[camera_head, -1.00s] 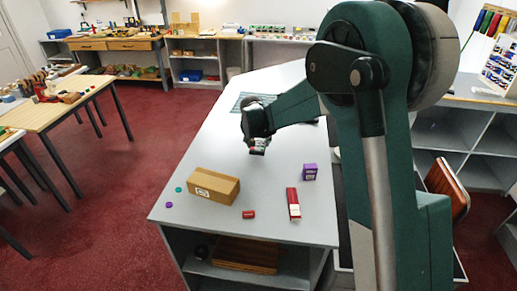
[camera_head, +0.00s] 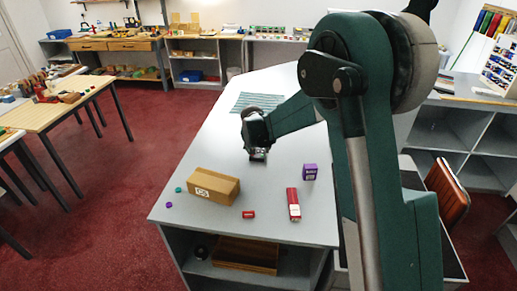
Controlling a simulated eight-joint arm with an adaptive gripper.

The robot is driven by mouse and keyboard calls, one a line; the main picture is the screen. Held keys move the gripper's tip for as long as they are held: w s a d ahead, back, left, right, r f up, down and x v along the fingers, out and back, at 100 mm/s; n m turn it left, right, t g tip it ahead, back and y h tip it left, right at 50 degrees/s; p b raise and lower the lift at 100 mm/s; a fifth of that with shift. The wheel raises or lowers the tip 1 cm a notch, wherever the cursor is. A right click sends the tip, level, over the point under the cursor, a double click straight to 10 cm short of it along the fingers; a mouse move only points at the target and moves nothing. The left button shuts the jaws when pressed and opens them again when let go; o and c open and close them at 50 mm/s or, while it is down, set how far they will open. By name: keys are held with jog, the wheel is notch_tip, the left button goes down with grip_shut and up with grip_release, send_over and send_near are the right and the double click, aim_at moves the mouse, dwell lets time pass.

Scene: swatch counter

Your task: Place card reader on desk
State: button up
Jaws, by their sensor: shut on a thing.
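The desk (camera_head: 215,155) is a long pale grey counter. My gripper (camera_head: 258,158) is low over the middle of it, behind the cardboard box and to the left of the purple box. It is shut on a small dark thing, mostly hidden by the fingers. This may be the card reader, but it is too small to tell. I cannot tell whether the held thing touches the desk.
Near the front are a cardboard box (camera_head: 213,187), a small red piece (camera_head: 248,214), a long red-and-white item (camera_head: 294,206) and a purple box (camera_head: 310,172). Teal (camera_head: 178,190) and purple (camera_head: 169,205) discs lie left. A striped mat (camera_head: 255,102) lies behind.

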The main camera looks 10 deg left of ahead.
jog(key=shift+f, duration=0.1)
jog(key=o, duration=1.1)
jog(key=v, duration=1.2)
jog(key=shift+p, duration=0.3)
jog(key=shift+r, duration=0.2)
